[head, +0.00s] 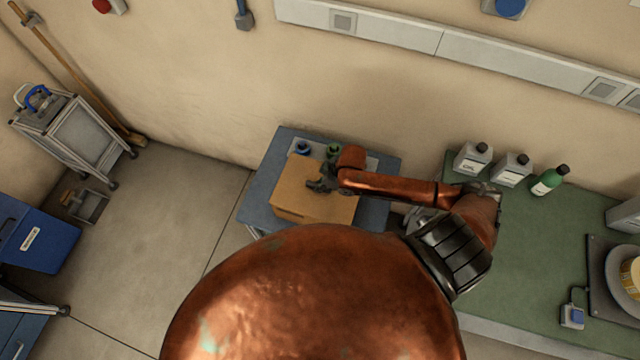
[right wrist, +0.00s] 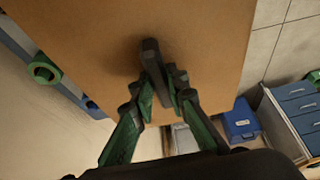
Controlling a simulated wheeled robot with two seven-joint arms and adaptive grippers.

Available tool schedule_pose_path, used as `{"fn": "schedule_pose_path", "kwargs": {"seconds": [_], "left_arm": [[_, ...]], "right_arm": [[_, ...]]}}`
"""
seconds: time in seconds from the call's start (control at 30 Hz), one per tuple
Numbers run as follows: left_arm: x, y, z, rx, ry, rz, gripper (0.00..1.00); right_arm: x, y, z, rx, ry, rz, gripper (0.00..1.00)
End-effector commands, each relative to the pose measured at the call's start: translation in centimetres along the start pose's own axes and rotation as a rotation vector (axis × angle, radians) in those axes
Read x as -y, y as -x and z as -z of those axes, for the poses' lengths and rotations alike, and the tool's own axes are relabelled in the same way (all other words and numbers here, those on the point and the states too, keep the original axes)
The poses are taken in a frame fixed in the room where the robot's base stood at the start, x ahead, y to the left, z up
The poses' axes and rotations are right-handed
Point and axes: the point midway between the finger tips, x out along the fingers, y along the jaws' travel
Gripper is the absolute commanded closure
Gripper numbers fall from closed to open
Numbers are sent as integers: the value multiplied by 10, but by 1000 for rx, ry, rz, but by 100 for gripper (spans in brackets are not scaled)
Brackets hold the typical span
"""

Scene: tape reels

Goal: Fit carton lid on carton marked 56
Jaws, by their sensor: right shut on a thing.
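The brown carton lid (head: 290,190) shows as a flat top over the small blue table. It also fills the upper part of the right wrist view (right wrist: 80,40), with a dark knob (right wrist: 150,55) on it. My right gripper (head: 322,184) is over the lid, and its fingers (right wrist: 160,85) are shut on that knob. A brown front side (head: 300,216) shows below the top's near edge. I cannot tell whether the lid is seated on the carton or held just above it. No 56 marking is readable. My left gripper is not in view.
A blue reel (head: 303,147) and a green reel (head: 333,150) stand behind the lid on the blue table (head: 258,190). Bottles (head: 472,158) stand on the green bench (head: 540,240) at right.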

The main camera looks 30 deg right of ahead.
Motion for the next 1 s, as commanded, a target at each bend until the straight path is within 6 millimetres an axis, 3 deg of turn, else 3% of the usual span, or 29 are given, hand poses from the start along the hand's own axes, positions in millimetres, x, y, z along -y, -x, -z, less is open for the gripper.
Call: {"fn": "schedule_pose_path", "kwargs": {"seconds": [0.27, 0.3, 0.57, 0.87, 1.0], "left_arm": [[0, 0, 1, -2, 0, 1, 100], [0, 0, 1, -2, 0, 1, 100], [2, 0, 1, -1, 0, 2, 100], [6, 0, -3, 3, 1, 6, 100], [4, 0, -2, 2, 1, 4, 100]], "right_arm": [[0, -1, 0, 0, 0, 0, 100], [0, -1, 0, 0, 0, 0, 84], [0, -1, -1, 0, -1, 0, 66], [0, 0, -1, 1, -1, 0, 66], [0, 12, -1, 0, 0, 0, 66]]}}
